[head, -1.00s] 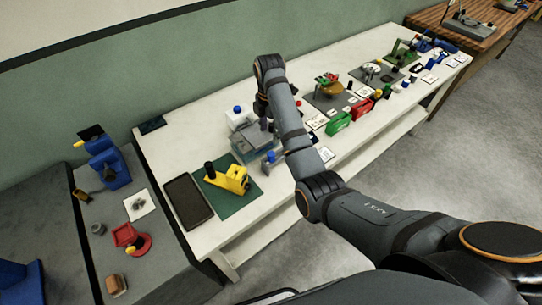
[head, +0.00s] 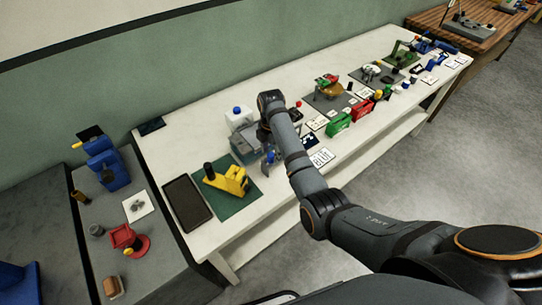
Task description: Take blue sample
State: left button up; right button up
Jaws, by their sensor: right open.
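A small blue piece (head: 270,157) stands on the white table beside a grey box-like fixture (head: 243,146); it is small, and I cannot tell for sure that it is the sample. A white block with a blue cap (head: 237,111) stands behind the fixture. My right gripper (head: 266,142) points down over the right end of the fixture, close to the blue piece. It is open, and its fingers are small and dark here. I cannot tell whether they touch anything. My left gripper is out of view.
A yellow device (head: 236,181) on a green mat (head: 231,204) and a dark tray (head: 187,204) lie to the left. Red and green holders (head: 339,123) and white cards stand to the right. A grey bench with a red stand (head: 127,238) is at far left.

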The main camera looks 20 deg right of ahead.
jog(key=shift+f, duration=0.2)
jog(key=c, duration=1.1)
jog(key=shift+r, duration=0.15)
notch_tip(320, 180, up, 7)
jog(key=shift+w+f+b, duration=0.1)
jog(key=shift+f+b, duration=0.1)
jog(key=shift+b, duration=0.5)
jog(key=shift+r+p, duration=1.35)
jog(key=shift+r, duration=0.3)
